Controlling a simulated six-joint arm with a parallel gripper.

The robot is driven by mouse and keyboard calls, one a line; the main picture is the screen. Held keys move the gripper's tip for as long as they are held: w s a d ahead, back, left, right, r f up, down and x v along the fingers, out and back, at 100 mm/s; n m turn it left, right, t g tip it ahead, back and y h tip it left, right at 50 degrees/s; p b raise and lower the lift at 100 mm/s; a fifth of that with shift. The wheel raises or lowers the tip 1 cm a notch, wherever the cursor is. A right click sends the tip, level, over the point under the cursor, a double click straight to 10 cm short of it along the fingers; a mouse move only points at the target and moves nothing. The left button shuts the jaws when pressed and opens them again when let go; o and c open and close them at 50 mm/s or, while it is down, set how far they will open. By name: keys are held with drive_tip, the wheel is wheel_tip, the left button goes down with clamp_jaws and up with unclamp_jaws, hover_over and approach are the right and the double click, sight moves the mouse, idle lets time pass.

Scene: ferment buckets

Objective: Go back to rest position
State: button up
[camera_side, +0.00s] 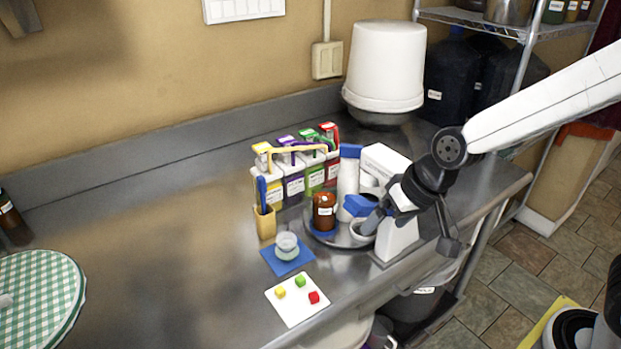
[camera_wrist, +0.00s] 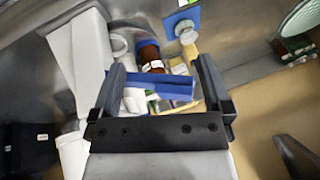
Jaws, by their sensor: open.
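My gripper (camera_side: 408,232) is open at the right end of the steel counter, its fingers spread around or in front of a white upright stand (camera_side: 397,240); depth is hard to tell. In the wrist view my gripper (camera_wrist: 160,76) shows its two dark fingers wide apart. A blue piece (camera_wrist: 160,88) appears between them, and I cannot tell whether either finger touches it. A brown jar (camera_side: 324,212) stands on a round tray beside a white bottle with a blue cap (camera_side: 349,151). The jar also shows beyond the fingers in the wrist view (camera_wrist: 150,56).
A rack of coloured boxes (camera_side: 293,187), a pen holder (camera_side: 265,222), a glass jar (camera_side: 287,245) on a blue mat and a white card (camera_side: 297,300) with small cubes are left of my gripper. A white bucket (camera_side: 385,65) stands behind. The counter's left-middle is clear.

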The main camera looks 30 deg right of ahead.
drive_tip(key=s+d+f+n+g+h, duration=0.1)
drive_tip(key=s+d+f, duration=0.1)
drive_tip(key=d, duration=0.3)
drive_tip(key=s+d+f+h, duration=0.1)
drive_tip(key=s+d+f, duration=0.1)
drive_tip(key=d, duration=0.3)
drive_tip(key=shift+s+f+n+g, duration=0.35)
drive_tip(key=shift+f+n+g, duration=0.05)
drive_tip(key=shift+f, duration=0.45)
